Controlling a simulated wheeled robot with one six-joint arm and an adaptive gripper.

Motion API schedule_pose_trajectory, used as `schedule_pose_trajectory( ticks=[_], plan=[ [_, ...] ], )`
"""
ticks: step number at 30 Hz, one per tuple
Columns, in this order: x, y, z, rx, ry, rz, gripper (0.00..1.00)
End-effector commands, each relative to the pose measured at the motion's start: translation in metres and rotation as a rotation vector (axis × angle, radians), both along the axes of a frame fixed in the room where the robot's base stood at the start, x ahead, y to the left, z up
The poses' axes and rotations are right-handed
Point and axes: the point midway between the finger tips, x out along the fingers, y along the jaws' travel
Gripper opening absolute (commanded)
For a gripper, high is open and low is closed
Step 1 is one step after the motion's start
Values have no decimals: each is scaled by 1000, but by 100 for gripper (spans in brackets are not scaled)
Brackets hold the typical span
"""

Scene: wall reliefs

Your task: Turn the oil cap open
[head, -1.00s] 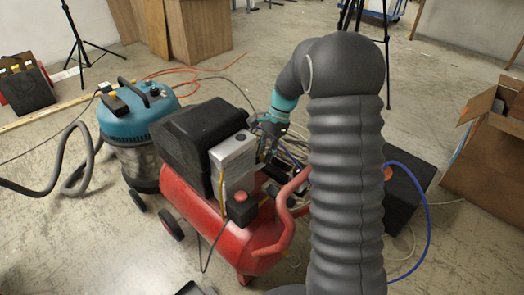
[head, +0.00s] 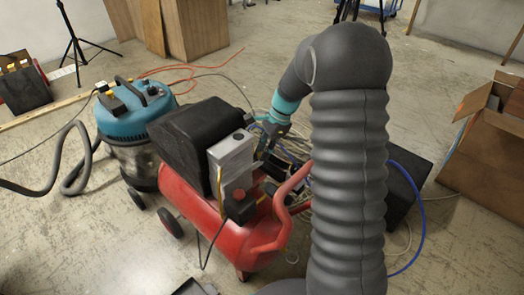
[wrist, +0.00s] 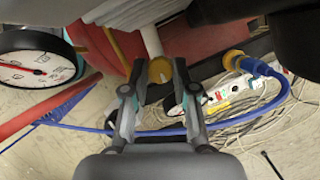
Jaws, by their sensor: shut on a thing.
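The yellow oil cap (wrist: 160,70) shows in the wrist view, below a pale tube under the red air compressor (head: 205,215). My gripper (wrist: 158,78) has its two fingertips on either side of the cap and is shut on it. In the head view my gripper (head: 268,143) is behind the grey box of the compressor, and the cap is hidden there. I cannot tell how far the cap is turned.
A round pressure gauge (wrist: 35,68) is left of the fingers in the wrist view. A blue hose (wrist: 240,120), loose cables and a power strip (wrist: 215,95) lie beyond. A blue vacuum (head: 137,112) stands left of the compressor. A cardboard box (head: 490,150) is at right.

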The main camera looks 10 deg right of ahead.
Motion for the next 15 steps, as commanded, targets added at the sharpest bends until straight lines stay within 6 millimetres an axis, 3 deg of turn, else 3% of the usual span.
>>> schedule_pose_trajectory(
  ticks=[1, 3, 15],
  plan=[
    [-5, 0, -3, 1, 15, 5, 35],
    [-4, 1, -3, 2, 14, 4, 52],
    [-1, -1, 4, 1, 4, 4, 52]
  ],
)
